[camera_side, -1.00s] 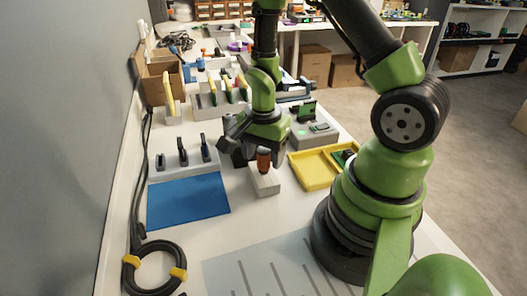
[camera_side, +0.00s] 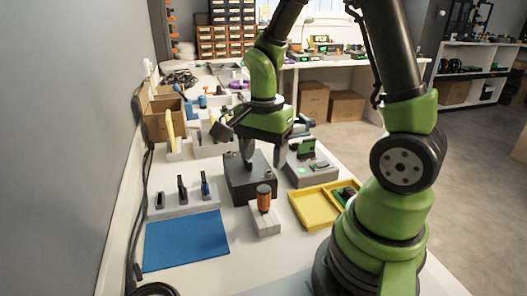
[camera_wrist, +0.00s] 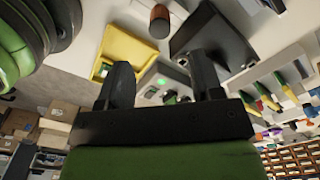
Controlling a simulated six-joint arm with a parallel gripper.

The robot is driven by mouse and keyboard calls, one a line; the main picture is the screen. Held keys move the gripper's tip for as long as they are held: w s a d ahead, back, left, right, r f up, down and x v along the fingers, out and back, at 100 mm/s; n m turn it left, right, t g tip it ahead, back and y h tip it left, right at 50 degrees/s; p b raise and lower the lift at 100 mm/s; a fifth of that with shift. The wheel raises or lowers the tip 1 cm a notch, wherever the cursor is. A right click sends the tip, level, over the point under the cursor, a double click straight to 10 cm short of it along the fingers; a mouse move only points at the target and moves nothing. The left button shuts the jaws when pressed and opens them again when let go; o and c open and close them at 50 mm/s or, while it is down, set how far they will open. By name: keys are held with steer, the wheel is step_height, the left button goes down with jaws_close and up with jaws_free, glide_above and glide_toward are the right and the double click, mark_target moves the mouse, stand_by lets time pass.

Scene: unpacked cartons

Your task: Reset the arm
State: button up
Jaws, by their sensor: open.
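My gripper (camera_side: 264,154) is open, pointing down, with nothing between its fingers. In the side view its fingertips overlap the far edge of a black box (camera_side: 250,190); I cannot tell the gap between them. My gripper's two fingers also show spread apart in the wrist view (camera_wrist: 160,75). An orange-brown handle (camera_side: 264,194) stands upright in a pale block (camera_side: 265,221) in front of the black box, clear of my gripper. In the wrist view the handle (camera_wrist: 160,20) and black box (camera_wrist: 215,42) show beyond the fingers.
A yellow tray (camera_side: 312,212) and a grey device with a green light (camera_side: 304,174) are to the right. A blue mat (camera_side: 187,241) and a holder with several tools (camera_side: 183,201) are to the left. A cardboard box (camera_side: 160,120) stands by the wall.

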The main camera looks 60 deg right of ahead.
steer(key=s+a+r+n+t+y, duration=0.1)
steer(key=s+a+r+n+t, duration=0.2)
steer(key=r+n, duration=0.3)
steer(key=s+a+r+n+t, duration=0.4)
steer(key=r+n, duration=0.3)
steer(key=r, duration=0.2)
steer(key=shift+s+a+y, duration=0.4)
steer(key=shift+s+a, duration=0.05)
steer(key=shift+a, duration=0.05)
